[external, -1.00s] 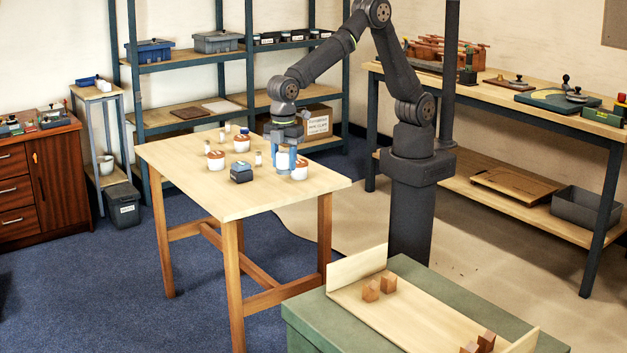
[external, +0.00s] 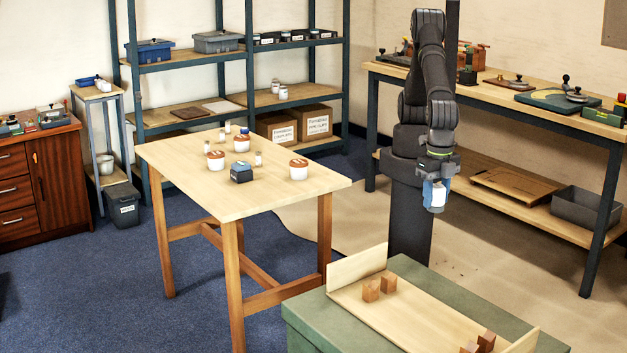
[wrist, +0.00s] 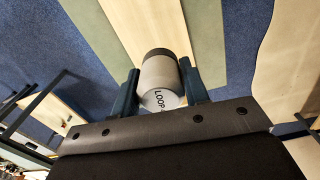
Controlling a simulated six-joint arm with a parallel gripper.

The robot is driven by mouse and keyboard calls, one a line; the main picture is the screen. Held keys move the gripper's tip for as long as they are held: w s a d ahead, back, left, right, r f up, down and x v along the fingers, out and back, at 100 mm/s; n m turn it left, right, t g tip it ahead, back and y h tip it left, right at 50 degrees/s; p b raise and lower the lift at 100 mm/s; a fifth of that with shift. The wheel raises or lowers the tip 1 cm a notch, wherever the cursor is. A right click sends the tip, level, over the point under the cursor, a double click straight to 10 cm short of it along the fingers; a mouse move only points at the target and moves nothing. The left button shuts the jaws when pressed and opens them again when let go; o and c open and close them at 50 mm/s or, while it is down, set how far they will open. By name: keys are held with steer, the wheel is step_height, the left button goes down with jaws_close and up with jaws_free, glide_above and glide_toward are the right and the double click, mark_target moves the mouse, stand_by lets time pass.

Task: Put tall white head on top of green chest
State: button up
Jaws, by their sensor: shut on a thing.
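My gripper (external: 434,200) is shut on a white cylinder, the tall white head (external: 438,192), and holds it in the air in front of my column. In the wrist view the head (wrist: 162,82) sits between the two fingers, with a dark band at its far end and the word LOOP on its near end. The green chest (external: 305,318) is at the bottom of the external view, below and in front of my gripper. A pale wooden board with raised ends (external: 400,318) lies on its top. Part of the chest is cut off by the frame.
Small wooden blocks (external: 371,290) stand on the board at both ends, with bare wood between. The wooden table (external: 200,185) at left holds white pots with brown tops (external: 298,171), a dark blue box (external: 241,174) and small white pieces. A workbench (external: 500,95) stands at right.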

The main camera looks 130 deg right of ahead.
steer(key=s+a+n, duration=0.2)
steer(key=s+a, duration=0.4)
steer(key=s, duration=0.1)
glide_above(495, 319)
step_height(495, 319, down, 28)
steer(key=shift+r, duration=0.1)
steer(key=shift+f, duration=2)
steer(key=shift+f, duration=0.1)
steer(key=o, duration=0.6)
steer(key=shift+f, duration=0.1)
steer(key=o, duration=0.4)
